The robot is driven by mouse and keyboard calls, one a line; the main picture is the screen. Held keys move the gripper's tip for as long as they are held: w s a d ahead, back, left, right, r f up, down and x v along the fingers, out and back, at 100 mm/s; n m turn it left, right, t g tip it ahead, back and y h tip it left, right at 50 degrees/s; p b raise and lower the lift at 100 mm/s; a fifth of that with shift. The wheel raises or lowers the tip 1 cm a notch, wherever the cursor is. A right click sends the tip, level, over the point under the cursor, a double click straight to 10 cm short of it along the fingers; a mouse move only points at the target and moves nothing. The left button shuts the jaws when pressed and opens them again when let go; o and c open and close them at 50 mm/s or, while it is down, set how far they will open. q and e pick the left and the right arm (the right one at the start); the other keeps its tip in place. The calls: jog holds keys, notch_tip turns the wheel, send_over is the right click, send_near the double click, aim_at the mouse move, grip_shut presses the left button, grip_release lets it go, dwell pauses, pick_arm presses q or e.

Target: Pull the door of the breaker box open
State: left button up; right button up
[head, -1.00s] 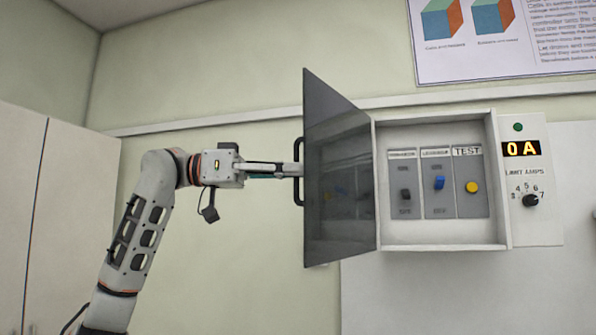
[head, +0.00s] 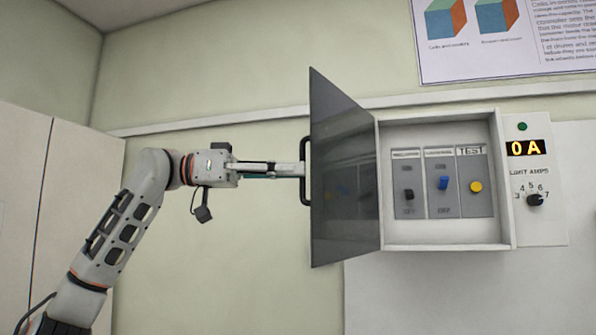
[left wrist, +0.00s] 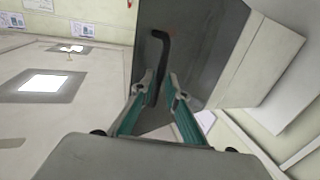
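The breaker box (head: 445,240) is on the wall, and its dark grey door (head: 345,170) stands swung wide out to the left. The door's black handle (head: 307,190) is on its outer edge and also shows in the left wrist view (left wrist: 164,45). My left gripper (head: 302,169) is level with the handle's middle, its fingertips right at the bar. In the left wrist view its fingers (left wrist: 160,82) are parted on either side of the handle, with a gap seen on the right. The handle's lower part is partly hidden there. My right gripper is not in view.
Inside the box are a black switch (head: 408,194), a blue switch (head: 443,183) and a yellow button (head: 476,187). A panel with a "0 A" display (head: 526,148) and a dial (head: 534,200) adjoins on the right. A pale cabinet (head: 75,220) stands at the left.

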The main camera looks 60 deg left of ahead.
pick_arm(q)
jog(key=v, duration=1)
dwell(0.5)
jog(key=shift+s, duration=0.1)
